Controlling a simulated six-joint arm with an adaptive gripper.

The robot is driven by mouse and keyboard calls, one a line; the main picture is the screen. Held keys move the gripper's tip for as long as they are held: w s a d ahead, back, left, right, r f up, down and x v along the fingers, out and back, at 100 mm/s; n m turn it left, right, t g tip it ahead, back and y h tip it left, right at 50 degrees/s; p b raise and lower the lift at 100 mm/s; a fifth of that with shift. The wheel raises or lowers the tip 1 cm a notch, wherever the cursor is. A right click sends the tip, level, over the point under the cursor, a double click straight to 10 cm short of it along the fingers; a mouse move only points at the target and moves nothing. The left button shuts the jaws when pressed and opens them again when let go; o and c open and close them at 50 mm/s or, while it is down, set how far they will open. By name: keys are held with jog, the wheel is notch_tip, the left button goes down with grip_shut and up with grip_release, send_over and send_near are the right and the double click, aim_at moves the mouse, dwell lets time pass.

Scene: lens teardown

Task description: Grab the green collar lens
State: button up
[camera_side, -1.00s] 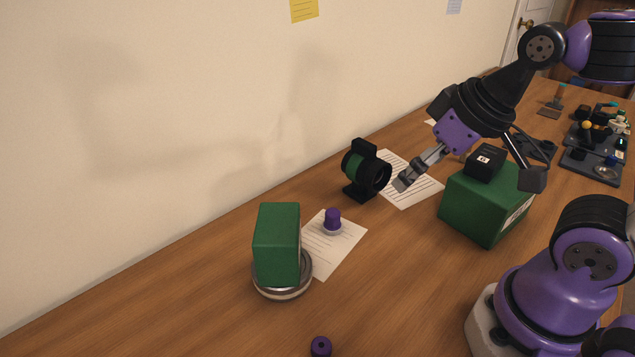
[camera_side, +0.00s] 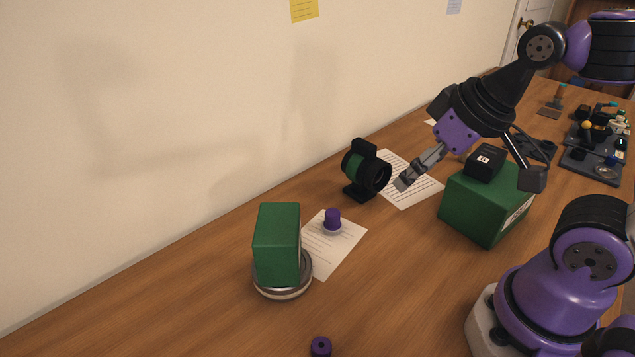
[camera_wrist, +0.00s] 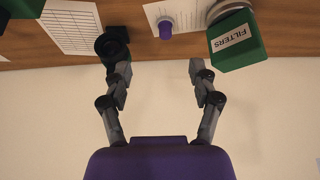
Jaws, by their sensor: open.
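The green collar lens (camera_side: 363,170) is a black barrel with a green band, held on a small black stand on the wooden table. In the wrist view the lens (camera_wrist: 113,43) is at the upper left, close to the tip of the left finger. My gripper (camera_side: 465,180) is open, with its fingers spread wide and nothing between them. In the side view it is to the right of the lens, above a printed sheet and a green box. In the wrist view my gripper (camera_wrist: 158,68) points toward the table edge by the wall.
A green box (camera_side: 485,207) with a small black box (camera_side: 484,162) on top stands below my gripper. Another green box (camera_side: 277,243) sits on a round metal base at the front left. A purple knob (camera_side: 333,218) stands on paper between. The wall is close behind the lens.

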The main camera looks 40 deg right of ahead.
jog(key=g, duration=0.1)
send_near(368, 144)
jog(key=shift+m, duration=0.4)
jog(key=x, duration=0.4)
jog(key=shift+w+a+f, duration=0.1)
jog(key=shift+f, duration=0.05)
jog(key=x, duration=0.6)
grip_shut()
